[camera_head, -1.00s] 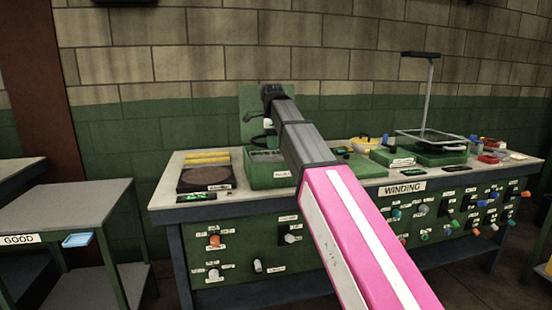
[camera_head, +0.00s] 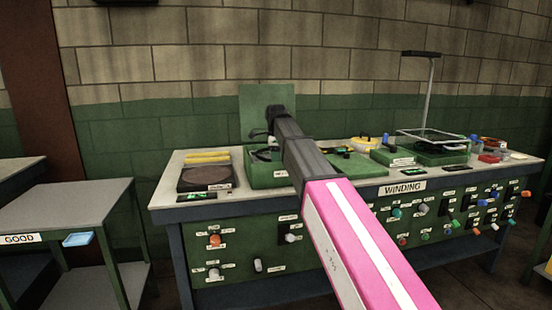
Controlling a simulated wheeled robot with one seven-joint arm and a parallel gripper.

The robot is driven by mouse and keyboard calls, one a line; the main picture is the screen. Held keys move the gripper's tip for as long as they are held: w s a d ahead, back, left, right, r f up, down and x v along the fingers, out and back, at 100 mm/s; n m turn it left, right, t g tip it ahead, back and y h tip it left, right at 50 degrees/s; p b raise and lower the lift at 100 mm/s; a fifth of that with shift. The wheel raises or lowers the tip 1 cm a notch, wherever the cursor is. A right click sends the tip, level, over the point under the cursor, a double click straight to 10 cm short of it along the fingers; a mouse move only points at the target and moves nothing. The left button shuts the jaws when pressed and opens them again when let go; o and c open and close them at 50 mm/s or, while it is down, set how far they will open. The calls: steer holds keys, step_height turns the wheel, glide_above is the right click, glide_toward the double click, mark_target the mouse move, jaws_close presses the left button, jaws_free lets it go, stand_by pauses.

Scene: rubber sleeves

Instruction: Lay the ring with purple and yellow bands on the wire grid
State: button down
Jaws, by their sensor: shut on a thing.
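My gripper (camera_head: 259,134) is above the open green box (camera_head: 258,180) at the left middle of the bench, in front of its raised green lid (camera_head: 262,97). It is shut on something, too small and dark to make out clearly. A dark curved shape (camera_head: 264,154) shows just below the fingers, at the box; I cannot see purple or yellow bands on it. A thin-framed flat panel (camera_head: 434,136) sits on a green base at the right; I cannot tell whether it is the wire grid. No other wire grid can be made out.
A dark round plate (camera_head: 205,177) with yellow bars behind it lies left of the box. A thin post (camera_head: 429,95) rises there. A grey table (camera_head: 65,208) stands at the left.

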steer(key=c, duration=1.2)
jaws_free()
step_height(320, 180, up, 12)
steer(key=shift+r, duration=0.1)
steer(key=o, duration=0.5)
steer(key=shift+c, duration=0.2)
